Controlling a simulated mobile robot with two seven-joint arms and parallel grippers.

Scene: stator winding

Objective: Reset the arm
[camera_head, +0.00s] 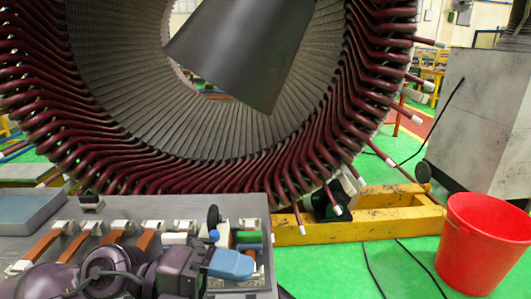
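A dark, jointed arm of mine (110,272) comes in from the lower left and lies low over the near edge of the bench. Its end reaches a dark boxy part, likely my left gripper (195,268), beside a blue rounded piece (232,264). I cannot tell whether the blue piece is part of the gripper or held by it, and the fingers are not clear. My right arm and gripper are not in view. The large stator (210,130) stands behind the bench, ringed with dark red winding bars.
The grey bench (150,212) carries white blocks and copper-coloured strips. A blue-grey tray (30,208) sits at its left. A red bucket (482,245) stands on the green floor at right, near a yellow stand (375,228) and cables. A dark grey panel-like shape (245,50) shows across the stator's opening.

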